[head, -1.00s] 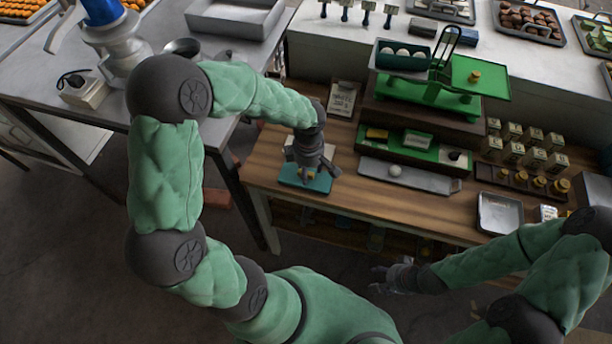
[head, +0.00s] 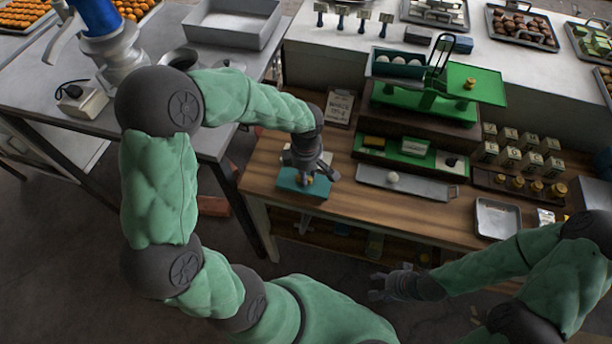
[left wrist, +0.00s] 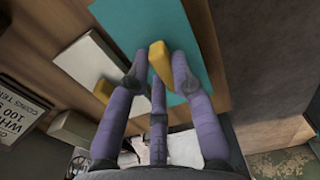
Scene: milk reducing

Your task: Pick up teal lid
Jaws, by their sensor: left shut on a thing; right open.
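The teal lid (head: 290,186) is a flat rectangle at the left front of the wooden table. Its yellow knob (left wrist: 158,60) shows in the left wrist view, between my left gripper's fingers. My left gripper (head: 308,176) points down and is shut on this knob. In the left wrist view the lid (left wrist: 140,22) lies just past the fingertips. I cannot tell whether the lid still touches the table. My right gripper (head: 380,289) is open and empty, low in front of the table.
A metal tray (head: 405,183), a green scale (head: 425,100), small boxes and an empty tray (head: 498,217) fill the table to the right.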

